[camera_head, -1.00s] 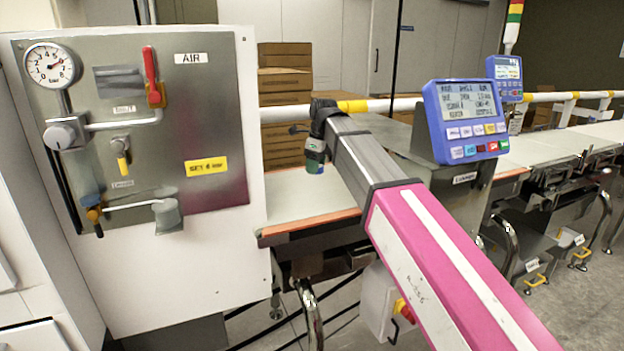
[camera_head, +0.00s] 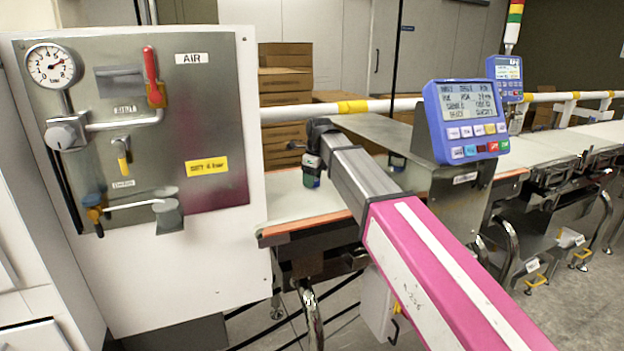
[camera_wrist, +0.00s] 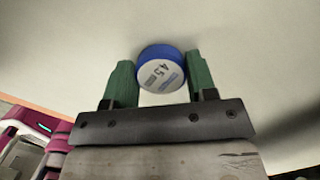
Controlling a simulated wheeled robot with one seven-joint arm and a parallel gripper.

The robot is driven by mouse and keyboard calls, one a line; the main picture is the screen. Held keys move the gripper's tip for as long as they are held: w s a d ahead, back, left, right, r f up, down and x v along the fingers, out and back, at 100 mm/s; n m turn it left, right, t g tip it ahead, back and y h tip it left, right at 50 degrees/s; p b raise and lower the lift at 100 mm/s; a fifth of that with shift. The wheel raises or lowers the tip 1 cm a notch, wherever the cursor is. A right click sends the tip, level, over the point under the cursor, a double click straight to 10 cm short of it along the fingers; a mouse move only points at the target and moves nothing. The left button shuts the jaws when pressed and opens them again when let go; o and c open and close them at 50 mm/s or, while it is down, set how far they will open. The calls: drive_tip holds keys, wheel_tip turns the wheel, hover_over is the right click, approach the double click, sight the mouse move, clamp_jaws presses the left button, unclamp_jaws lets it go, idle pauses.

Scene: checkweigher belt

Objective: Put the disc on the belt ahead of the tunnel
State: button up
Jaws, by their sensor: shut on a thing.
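The disc (camera_wrist: 161,72), blue-rimmed with a pale face printed "45", is between the two green fingers of my gripper (camera_wrist: 160,85) in the wrist view. My gripper is shut on it. In the head view my gripper (camera_head: 312,178) is over the near-left stretch of the white belt (camera_head: 285,207); the disc itself cannot be made out there. The wrist view shows the pale belt surface (camera_wrist: 60,55) behind the disc; I cannot tell whether they touch. The steel tunnel (camera_head: 410,140) stands over the belt to the right of my gripper.
A white cabinet with an air panel (camera_head: 215,120) stands close on the left. A blue display unit (camera_head: 467,122) sits at the tunnel's front. A white and yellow rail (camera_head: 352,107) runs behind the belt. Brown cartons (camera_head: 285,85) are stacked beyond it.

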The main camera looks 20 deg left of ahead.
sight(317, 180)
drive_tip(key=shift+f, duration=0.15)
drive_tip(key=o, duration=0.9)
wheel_tip(317, 180, up, 12)
drive_tip(key=d, duration=0.1)
drive_tip(key=shift+d, duration=0.4)
